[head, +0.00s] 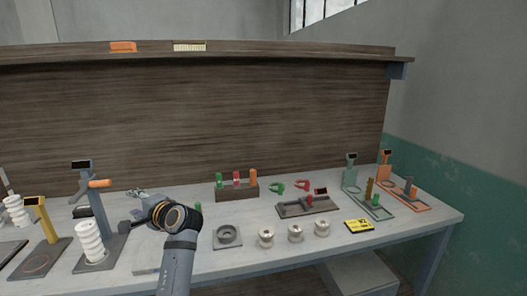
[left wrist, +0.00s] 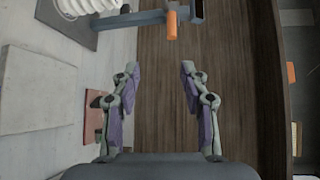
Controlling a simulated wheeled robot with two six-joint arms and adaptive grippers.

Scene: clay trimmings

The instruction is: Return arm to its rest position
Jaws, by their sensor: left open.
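My left arm (head: 178,262) reaches up from the bottom of the head view, over the front of the workbench. Its left gripper (head: 133,208) points to the left and away, and its fingers are partly hidden by the wrist. In the left wrist view the two fingers of the left gripper (left wrist: 156,70) stand wide apart with nothing between them. Behind them is the brown wooden back panel (left wrist: 158,110). My right gripper is in neither view.
A stand with an orange handle (head: 100,184) and a white coiled piece (head: 90,242) are left of the gripper. A grey ring fixture (head: 227,236), several white spools (head: 295,233) and a wooden rack (head: 237,191) are to its right. A shelf (head: 250,56) runs above.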

